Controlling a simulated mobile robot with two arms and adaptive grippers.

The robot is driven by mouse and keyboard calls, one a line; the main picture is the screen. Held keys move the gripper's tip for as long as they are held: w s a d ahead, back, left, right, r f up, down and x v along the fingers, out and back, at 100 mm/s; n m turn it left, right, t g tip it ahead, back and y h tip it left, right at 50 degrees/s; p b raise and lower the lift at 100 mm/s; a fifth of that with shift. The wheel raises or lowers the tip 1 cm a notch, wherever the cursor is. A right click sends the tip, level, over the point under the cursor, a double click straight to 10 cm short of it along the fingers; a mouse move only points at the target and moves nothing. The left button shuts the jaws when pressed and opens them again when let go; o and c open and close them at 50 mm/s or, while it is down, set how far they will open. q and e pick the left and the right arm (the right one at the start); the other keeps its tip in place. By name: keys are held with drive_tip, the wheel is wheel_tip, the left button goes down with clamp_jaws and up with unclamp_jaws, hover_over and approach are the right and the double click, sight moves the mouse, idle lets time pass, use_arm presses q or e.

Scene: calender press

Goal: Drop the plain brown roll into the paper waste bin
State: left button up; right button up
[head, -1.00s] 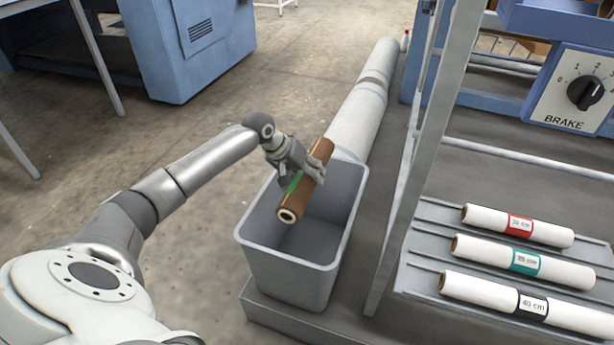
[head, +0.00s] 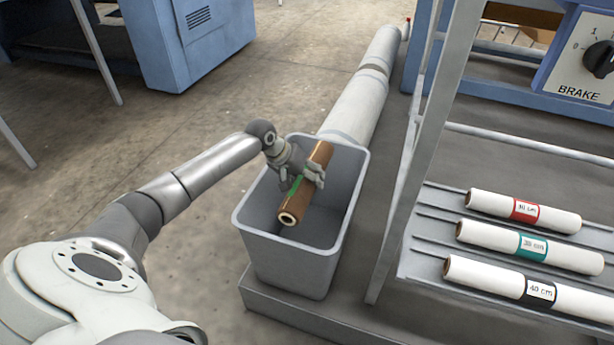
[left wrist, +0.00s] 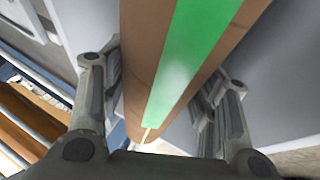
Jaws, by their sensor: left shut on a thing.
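The plain brown roll (head: 298,205) is held by my left gripper (head: 305,178), which is shut around its middle. The roll is tilted, its open near end lower, over the mouth of the grey bin (head: 300,246). In the left wrist view the brown roll (left wrist: 135,75) lies between the two fingers of the left gripper (left wrist: 160,110), and a green strip runs along it. The roll appears to be at about the height of the bin's rim; how far it reaches inside I cannot tell. My right gripper is not in view.
A rack (head: 425,255) at the right bears white rolls with red, teal (head: 533,247) and black bands. A slanted grey post (head: 412,180) stands between bin and rack. Long pale cylinders (head: 357,108) lie behind the bin. Open floor is at the left.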

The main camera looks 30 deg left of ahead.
use_arm(q)
drive_tip(key=o, duration=1.4)
drive_tip(key=shift+f, duration=0.1)
drive_tip(key=v, duration=1.2)
drive_tip(key=shift+w, duration=0.1)
